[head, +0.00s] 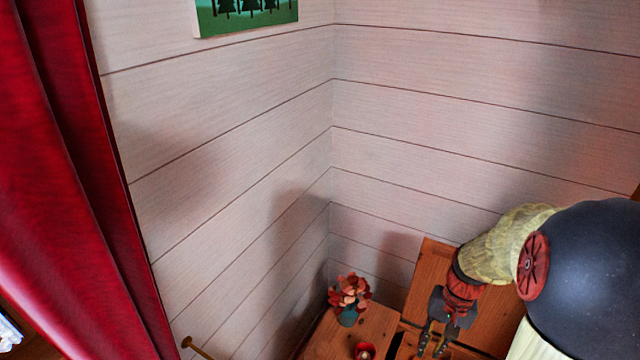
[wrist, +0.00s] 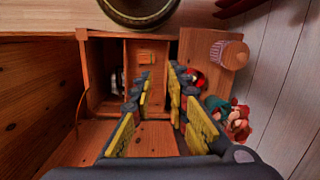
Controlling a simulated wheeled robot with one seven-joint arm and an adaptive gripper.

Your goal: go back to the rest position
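My gripper (head: 435,345) is at the lower right of the head view, pointing down over the wooden furniture. In the wrist view my gripper (wrist: 160,82) has its two yellow-padded fingers apart, with nothing visible between them. Behind the fingers is an open wooden cabinet or drawer unit (wrist: 83,60) with compartments. My arm comes in from the right of the head view.
A vase of red flowers (head: 349,293) stands on a wooden top (head: 378,321) in the corner, near a small red object (head: 365,350). A pinkish, ridged-top container (wrist: 233,54) stands nearby. Plank walls (head: 240,130) and a red curtain (head: 75,190) bound the left.

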